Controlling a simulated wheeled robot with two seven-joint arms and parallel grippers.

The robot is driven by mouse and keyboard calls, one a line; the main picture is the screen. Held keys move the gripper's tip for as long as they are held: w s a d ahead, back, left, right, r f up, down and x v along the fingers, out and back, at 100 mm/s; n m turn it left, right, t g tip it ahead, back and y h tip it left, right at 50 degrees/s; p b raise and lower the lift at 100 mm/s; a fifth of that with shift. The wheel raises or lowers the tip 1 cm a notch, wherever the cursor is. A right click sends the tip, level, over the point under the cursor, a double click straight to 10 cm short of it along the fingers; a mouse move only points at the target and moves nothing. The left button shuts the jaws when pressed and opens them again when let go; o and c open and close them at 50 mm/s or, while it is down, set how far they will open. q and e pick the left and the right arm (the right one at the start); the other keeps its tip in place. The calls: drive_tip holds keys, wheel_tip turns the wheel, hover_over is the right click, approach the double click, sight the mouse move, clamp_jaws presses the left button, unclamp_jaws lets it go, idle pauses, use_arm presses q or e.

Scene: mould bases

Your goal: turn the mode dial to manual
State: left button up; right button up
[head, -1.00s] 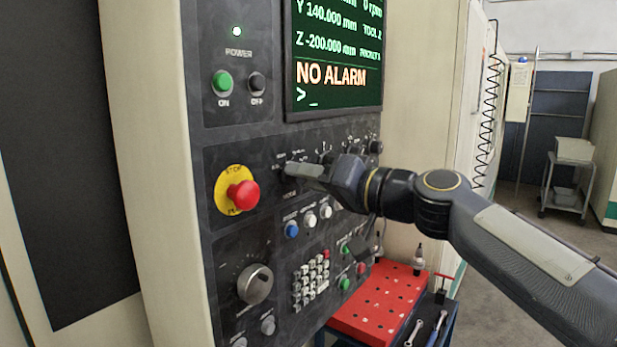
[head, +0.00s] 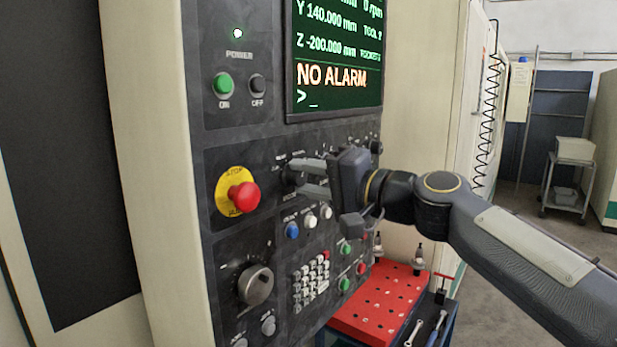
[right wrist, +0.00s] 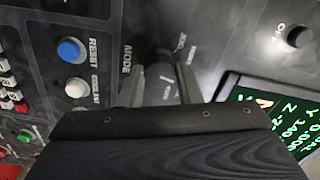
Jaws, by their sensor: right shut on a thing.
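The mode dial (head: 292,177) is a dark round knob on the black control panel, right of the red stop button. In the right wrist view the dial (right wrist: 163,84) sits between two grey fingers, under the MODE lettering side of the panel. My right gripper (head: 297,177) is shut on the dial, with one finger above it and one below in the head view. The small labels around the dial are partly covered and blurred, so I cannot tell which position it points to. My left gripper is not in view.
The red stop button (head: 243,196) is close on the left. Below the dial are a blue button (head: 292,230), white buttons and a keypad (head: 311,282). The screen (head: 337,60) above reads NO ALARM.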

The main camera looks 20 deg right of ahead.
drive_tip(key=shift+m, duration=0.6)
drive_tip(key=o, duration=1)
drive_tip(key=shift+s+d+f, duration=0.1)
drive_tip(key=shift+s+d, duration=0.15)
drive_tip(key=shift+s, duration=0.05)
drive_tip(key=b+v, duration=0.2)
drive_tip(key=v, duration=0.5)
drive_tip(key=shift+b, duration=0.3)
